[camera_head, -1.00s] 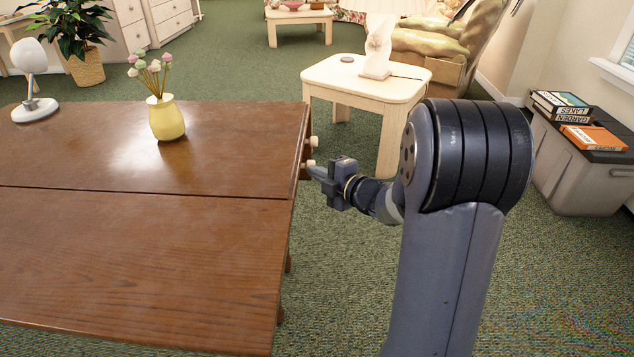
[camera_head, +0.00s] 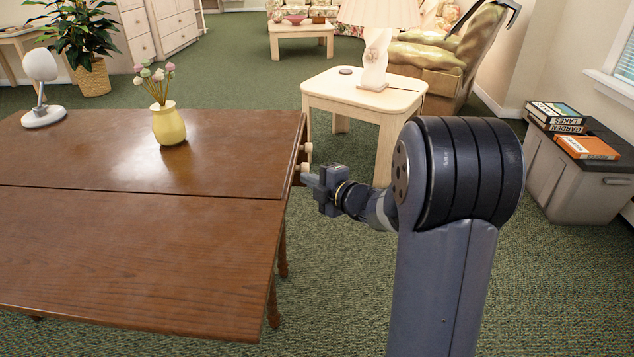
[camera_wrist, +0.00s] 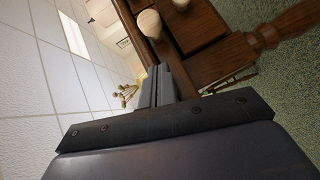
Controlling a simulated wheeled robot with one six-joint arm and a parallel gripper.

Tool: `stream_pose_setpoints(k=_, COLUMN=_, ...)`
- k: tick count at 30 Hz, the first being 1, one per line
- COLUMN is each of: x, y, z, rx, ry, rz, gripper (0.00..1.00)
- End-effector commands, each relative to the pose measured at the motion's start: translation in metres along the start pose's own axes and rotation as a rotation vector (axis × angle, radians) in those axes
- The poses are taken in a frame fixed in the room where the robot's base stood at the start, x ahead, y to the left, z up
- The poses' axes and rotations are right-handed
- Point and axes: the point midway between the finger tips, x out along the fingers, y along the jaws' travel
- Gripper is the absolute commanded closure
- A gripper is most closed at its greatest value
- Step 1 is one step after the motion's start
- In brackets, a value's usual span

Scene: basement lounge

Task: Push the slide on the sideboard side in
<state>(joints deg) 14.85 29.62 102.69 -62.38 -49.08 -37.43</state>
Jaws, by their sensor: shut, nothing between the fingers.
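The brown wooden drop-leaf table (camera_head: 120,250) stands at the left in the head view. Two pale round knobs stick out at its right end, a farther one (camera_head: 307,148) and a nearer one (camera_head: 304,167). The wrist view shows a knob (camera_wrist: 149,23) on dark wood close to the fingers, and another at the top edge. My gripper (camera_head: 308,179) is shut and empty, its tips close to the table end by the nearer knob. It also shows in the wrist view (camera_wrist: 160,82). I cannot tell whether it touches. I cannot make out which part is the slide.
A yellow vase with flowers (camera_head: 168,124) and a small white lamp (camera_head: 41,92) stand on the table. A pale side table (camera_head: 340,92) with a lamp is just behind my gripper. A grey bin (camera_head: 580,180) with books is at the right. White drawers (camera_head: 172,25) stand at the back left.

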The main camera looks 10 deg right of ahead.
Motion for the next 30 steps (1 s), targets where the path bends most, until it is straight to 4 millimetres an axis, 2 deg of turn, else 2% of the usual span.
stream_pose_setpoints(k=1, x=-0.011, y=0.002, z=0.002, rx=0.001, ry=-0.005, rz=-0.002, gripper=1.0)
stream_pose_setpoints(k=9, x=-0.059, y=0.002, z=0.001, rx=0.001, ry=-0.005, rz=-0.001, gripper=1.0)
stream_pose_setpoints(k=15, x=-0.089, y=0.0, z=0.001, rx=0.001, ry=-0.003, rz=-0.002, gripper=1.0)
stream_pose_setpoints(k=21, x=-0.1, y=-0.001, z=0.001, rx=0.001, ry=-0.001, rz=-0.003, gripper=1.0)
stream_pose_setpoints(k=30, x=-0.1, y=-0.002, z=0.0, rx=0.0, ry=0.0, rz=-0.003, gripper=1.0)
